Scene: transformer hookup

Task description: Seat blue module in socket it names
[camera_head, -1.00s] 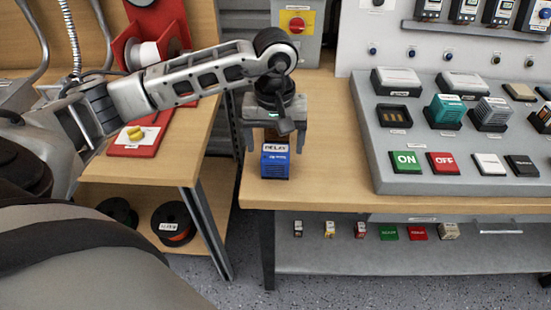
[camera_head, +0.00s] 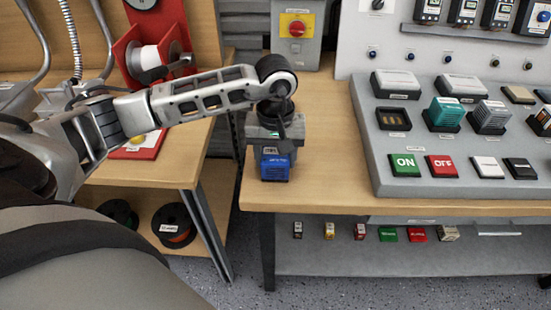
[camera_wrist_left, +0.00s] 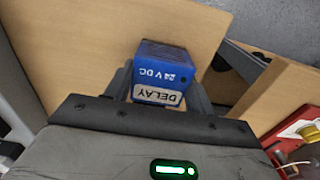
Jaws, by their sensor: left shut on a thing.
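The blue module (camera_head: 275,169) is at the left end of the workbench, near its front edge. In the left wrist view, the blue module (camera_wrist_left: 162,66) shows the words "24 V DC" and a white label reading "DELAY". My left gripper (camera_head: 275,153) comes down from above and is shut on it, one finger on each side. Whether the module's underside touches the bench I cannot tell. The grey socket panel (camera_head: 384,170) stands to the right. A dark, empty-looking socket (camera_head: 394,119) is at its left side; its small label is unreadable. My right gripper is out of view.
Teal (camera_head: 444,114) and grey (camera_head: 490,117) modules sit on the panel, with a green ON button (camera_head: 405,164) and a red OFF button (camera_head: 442,165) in front. Bare bench (camera_head: 325,150) lies between the blue module and the panel. A gap separates the left table (camera_head: 165,172).

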